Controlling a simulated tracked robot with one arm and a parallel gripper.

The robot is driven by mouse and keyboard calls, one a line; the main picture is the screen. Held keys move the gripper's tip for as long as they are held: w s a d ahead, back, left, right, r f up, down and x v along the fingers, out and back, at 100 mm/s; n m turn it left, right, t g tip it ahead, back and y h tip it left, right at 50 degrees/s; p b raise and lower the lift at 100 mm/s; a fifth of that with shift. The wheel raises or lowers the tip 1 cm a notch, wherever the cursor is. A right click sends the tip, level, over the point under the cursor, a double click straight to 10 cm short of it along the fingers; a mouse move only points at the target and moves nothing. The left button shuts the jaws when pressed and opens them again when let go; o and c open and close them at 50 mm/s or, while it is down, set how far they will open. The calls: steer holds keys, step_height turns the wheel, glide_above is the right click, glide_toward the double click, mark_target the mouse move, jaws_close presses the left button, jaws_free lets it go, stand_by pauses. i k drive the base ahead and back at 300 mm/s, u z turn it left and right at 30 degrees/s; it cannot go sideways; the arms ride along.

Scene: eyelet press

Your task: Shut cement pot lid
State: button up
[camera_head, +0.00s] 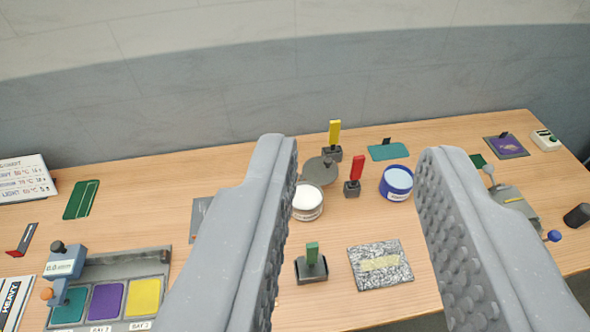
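A round pot with white contents (307,203) stands on the wooden table near the middle, partly hidden by my gripper's left finger. A dark grey disc, which looks like its raised lid (320,171), sits behind its rim; the pot's top is open. A blue-walled pot with pale contents (396,186) stands further right; I cannot tell for certain which is the cement pot. My gripper (358,155) is open and empty, its two ridged fingers wide apart in the foreground, with both pots seen between them.
Brushes or tools with yellow (334,132), red (357,168) and green (312,256) handles stand upright around the pots. A speckled block (380,265) lies in front. A bay tray (124,268) is at left, a grey press-like device (515,205) at right. A wall rises behind the table.

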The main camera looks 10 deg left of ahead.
mark_target(320, 171)
steer(key=u, duration=0.1)
steer(key=i, duration=0.5)
steer(key=u, duration=0.5)
steer(key=k, duration=0.65)
steer(key=z, duration=0.5)
steer(key=i, duration=1.1)
steer(key=u, duration=0.05)
